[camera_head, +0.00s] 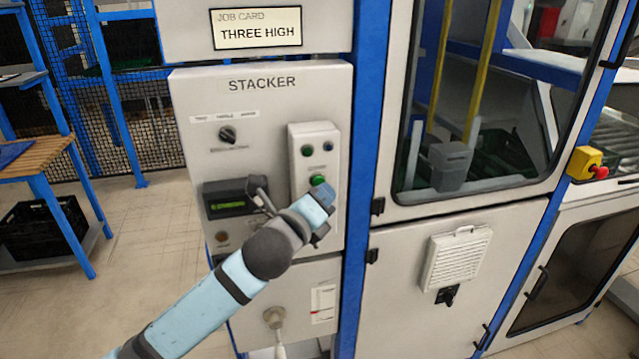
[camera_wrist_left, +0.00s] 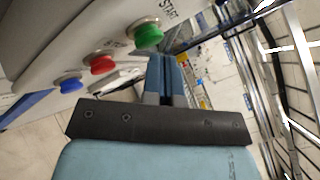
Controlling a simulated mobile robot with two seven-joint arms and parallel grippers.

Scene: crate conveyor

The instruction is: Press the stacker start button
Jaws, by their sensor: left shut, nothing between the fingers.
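The stacker panel (camera_head: 200,95) is a light grey cabinet front marked STACKER. On its right side a raised button box (camera_head: 299,133) carries a green button (camera_head: 317,181), with two small round lights or buttons above it. In the left wrist view the green button (camera_wrist_left: 147,35) is next to the word START, with a red button (camera_wrist_left: 101,63) and a blue button (camera_wrist_left: 70,83) in line with it. My left gripper (camera_wrist_left: 166,62) is shut and empty, its fingertips close beside the green button; contact cannot be told. My left wrist covers the lower button box in the head view.
A selector knob (camera_head: 227,134) and a display (camera_head: 226,205) are left of the button box. A job card (camera_head: 256,28) above reads THREE HIGH. A yellow box with a red stop button (camera_head: 600,172) is far right. A wooden-topped bench (camera_head: 40,154) stands left; floor between is clear.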

